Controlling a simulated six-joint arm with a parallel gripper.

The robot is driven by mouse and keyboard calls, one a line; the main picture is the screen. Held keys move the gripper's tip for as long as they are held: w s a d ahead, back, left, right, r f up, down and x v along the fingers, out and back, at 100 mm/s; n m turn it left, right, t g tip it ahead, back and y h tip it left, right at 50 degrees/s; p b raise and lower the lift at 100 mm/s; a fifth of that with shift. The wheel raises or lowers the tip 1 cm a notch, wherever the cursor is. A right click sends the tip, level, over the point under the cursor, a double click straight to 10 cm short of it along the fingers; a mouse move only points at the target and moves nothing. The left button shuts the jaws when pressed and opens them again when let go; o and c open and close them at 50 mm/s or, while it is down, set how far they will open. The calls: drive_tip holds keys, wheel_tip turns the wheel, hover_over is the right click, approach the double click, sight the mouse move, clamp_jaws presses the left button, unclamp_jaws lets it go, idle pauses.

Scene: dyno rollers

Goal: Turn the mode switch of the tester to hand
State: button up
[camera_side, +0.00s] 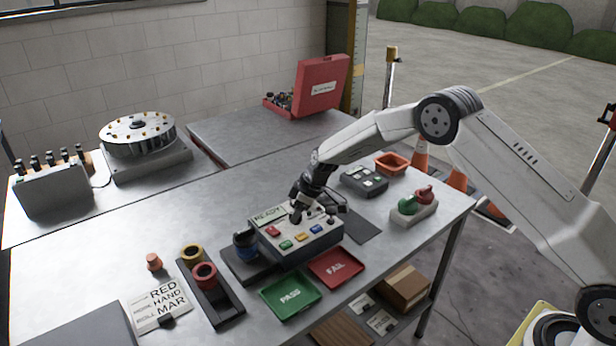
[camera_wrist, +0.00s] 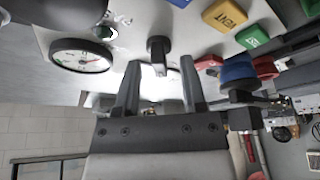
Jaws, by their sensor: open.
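The tester (camera_side: 318,243) is a grey box with a READY display and coloured buttons, standing mid-table. My gripper (camera_side: 297,215) is over its top face in the side view and covers part of the panel. In the wrist view, a small dark knob (camera_wrist: 158,47), which looks like the mode switch, stands on the panel just beyond my open fingertips (camera_wrist: 160,68). The knob lines up with the gap between the fingers; I cannot tell whether they touch it. Its setting and labels are not readable.
A round gauge (camera_wrist: 82,56) and a yellow VENT button (camera_wrist: 227,14) are near the knob. A blue roller (camera_side: 245,244) sits left of the tester. Green PASS (camera_side: 290,296) and red FAIL (camera_side: 336,267) trays lie in front. A rack (camera_side: 222,312) holds rollers.

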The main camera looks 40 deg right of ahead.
drive_tip(key=shift+f, duration=0.1)
clamp_jaws()
drive_tip(key=shift+m, duration=0.5)
drive_tip(key=shift+a+m+t+h, duration=0.1)
drive_tip(key=shift+m+t+h, duration=0.45)
drive_tip(key=shift+m, duration=0.95)
drive_tip(key=shift+m+h, duration=0.85)
drive_tip(key=shift+m, duration=1.15)
drive_tip(key=shift+a+m+h, duration=0.15)
drive_tip(key=shift+m+h, duration=0.65)
drive_tip(key=shift+m, duration=1.2)
drive_tip(key=shift+m+g+h, duration=0.55)
drive_tip(key=shift+m+h, duration=0.05)
drive_tip(key=shift+m, duration=1.3)
